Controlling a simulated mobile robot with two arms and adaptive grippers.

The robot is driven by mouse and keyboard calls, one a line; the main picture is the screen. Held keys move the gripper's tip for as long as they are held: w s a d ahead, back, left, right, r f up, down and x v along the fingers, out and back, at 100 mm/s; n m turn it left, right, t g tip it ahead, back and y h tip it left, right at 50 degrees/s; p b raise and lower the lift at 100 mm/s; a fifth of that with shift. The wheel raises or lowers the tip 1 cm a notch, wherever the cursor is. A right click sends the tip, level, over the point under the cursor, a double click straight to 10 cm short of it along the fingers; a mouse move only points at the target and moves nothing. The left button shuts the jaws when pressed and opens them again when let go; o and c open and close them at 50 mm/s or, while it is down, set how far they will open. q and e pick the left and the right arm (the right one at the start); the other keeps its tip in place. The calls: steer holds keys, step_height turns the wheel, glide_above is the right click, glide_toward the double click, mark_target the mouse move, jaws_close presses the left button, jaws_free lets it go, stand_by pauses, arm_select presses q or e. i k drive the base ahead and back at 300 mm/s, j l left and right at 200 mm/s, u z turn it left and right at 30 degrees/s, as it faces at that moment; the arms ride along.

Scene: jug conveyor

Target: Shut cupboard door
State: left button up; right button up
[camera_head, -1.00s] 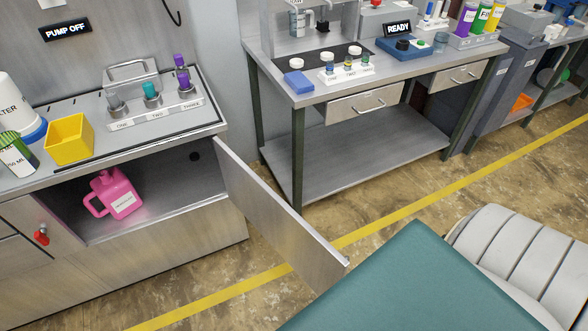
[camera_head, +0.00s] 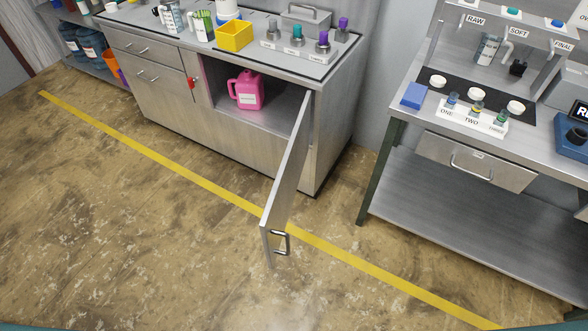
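The cupboard door (camera_head: 289,172) stands wide open, swung out from the right side of the cupboard opening over the floor. Its metal handle (camera_head: 281,243) is near the free edge, on the side facing right. The grey metal cupboard (camera_head: 158,92) stands at the upper middle. Inside its open compartment stands a pink jug (camera_head: 246,91) with a white label. Neither of my grippers shows in the view.
On the cupboard top are a yellow box (camera_head: 234,37) and several labelled posts with coloured caps. A metal bench (camera_head: 480,228) with a drawer stands at the right. The floor in front, crossed by a yellow line (camera_head: 150,152), is clear.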

mark_target(272, 225)
steer(key=i+l+u, duration=0.25)
steer(key=i+l, duration=0.2)
steer(key=i+l+u, duration=0.25)
steer(key=i+l, duration=0.25)
